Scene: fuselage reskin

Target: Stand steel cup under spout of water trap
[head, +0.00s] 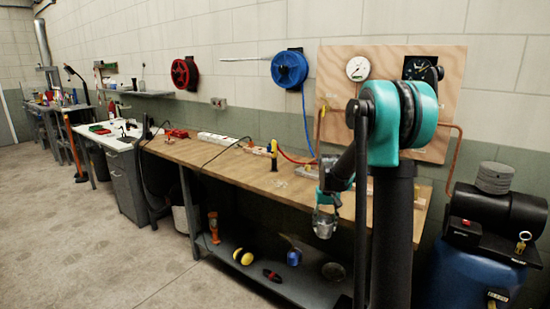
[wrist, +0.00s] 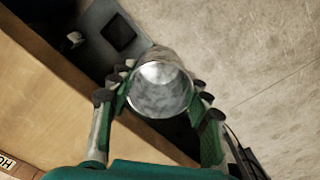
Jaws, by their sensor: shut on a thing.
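My gripper (head: 326,208) is shut on the steel cup (head: 324,224), in front of the workbench's front edge in the head view. In the wrist view the cup (wrist: 160,92) sits between the two green fingers of my gripper (wrist: 160,82), and I look into its round opening, which seems empty. I cannot pick out the water trap or its spout in either view. My arm covers part of the plywood gauge board, where it may be hidden.
The plywood board (head: 450,110) carries gauges and copper pipe behind the wooden workbench (head: 225,163). A red hose, a power strip (head: 219,142) and small items lie on the bench. Yellow ear defenders (head: 243,257) sit on the lower shelf. A compressor (head: 470,260) stands right. Floor is clear left.

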